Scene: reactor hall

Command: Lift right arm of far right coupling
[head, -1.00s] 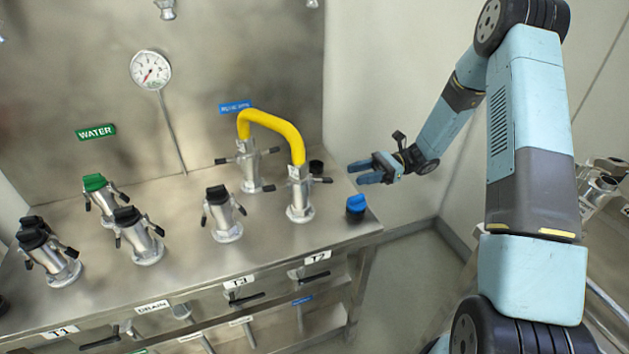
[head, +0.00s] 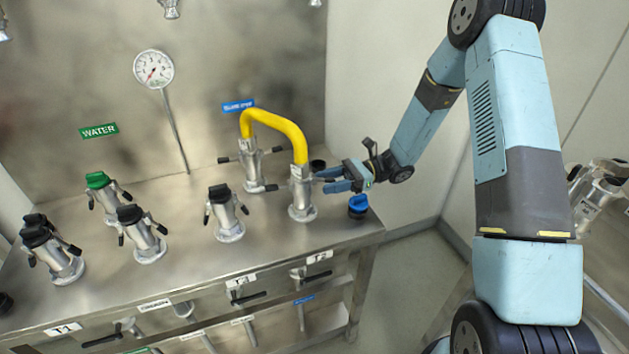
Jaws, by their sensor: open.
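The far right coupling (head: 302,200) is a silver fitting standing upright on the steel bench. One end of the yellow hose (head: 277,122) is seated on its top. Its right arm, a dark lever, is largely hidden behind or between my gripper's fingers. My gripper (head: 330,180) is open, with its blue fingers pointing left at the coupling's right side, at about lever height. I cannot tell whether the fingers touch the lever. The hose's other end sits on a second coupling (head: 252,166) behind and to the left, with its levers sticking out sideways.
A black cap (head: 318,165) lies behind the coupling. Several capped couplings, one with a green cap (head: 97,180), stand to the left. A wall rises behind my arm; the bench edge is close on the right.

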